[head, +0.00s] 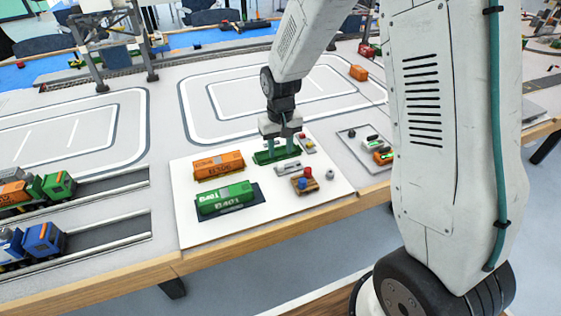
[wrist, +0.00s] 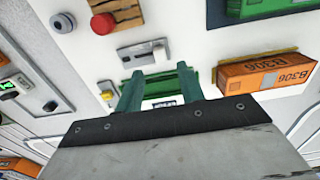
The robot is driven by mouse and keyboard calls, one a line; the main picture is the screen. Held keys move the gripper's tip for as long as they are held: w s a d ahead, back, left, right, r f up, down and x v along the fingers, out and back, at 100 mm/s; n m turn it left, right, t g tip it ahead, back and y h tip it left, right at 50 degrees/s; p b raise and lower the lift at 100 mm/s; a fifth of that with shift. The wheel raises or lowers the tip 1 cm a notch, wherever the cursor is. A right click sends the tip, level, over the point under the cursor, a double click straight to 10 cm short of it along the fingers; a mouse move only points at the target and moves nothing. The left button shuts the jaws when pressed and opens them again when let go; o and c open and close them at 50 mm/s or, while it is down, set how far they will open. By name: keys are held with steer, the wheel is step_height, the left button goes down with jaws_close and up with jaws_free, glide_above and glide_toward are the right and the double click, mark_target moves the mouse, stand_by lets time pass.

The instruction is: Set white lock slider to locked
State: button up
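The lock slider, a small grey-white plate (head: 288,168) with a raised pale knob, lies on the white board between the green base and the brown block. In the wrist view the slider (wrist: 143,54) is just beyond my fingertips, with its knob toward the right end. Any lock marking is too small to read. My gripper (head: 277,150) points down over a dark green base; its teal fingers (wrist: 158,85) are apart, with part of the green base and a pale label visible between them. I cannot tell whether the fingers touch the base.
Near the slider are a brown block (head: 305,184) with red and blue knobs, and a plate with a yellow button (wrist: 106,91). An orange container (head: 218,164) and a green container (head: 226,198) stand left on the board. A grey tray (head: 350,137) is at right.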

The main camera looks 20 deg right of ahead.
mark_target(280, 164)
step_height(280, 164, down, 6)
steer(key=shift+r, duration=0.1)
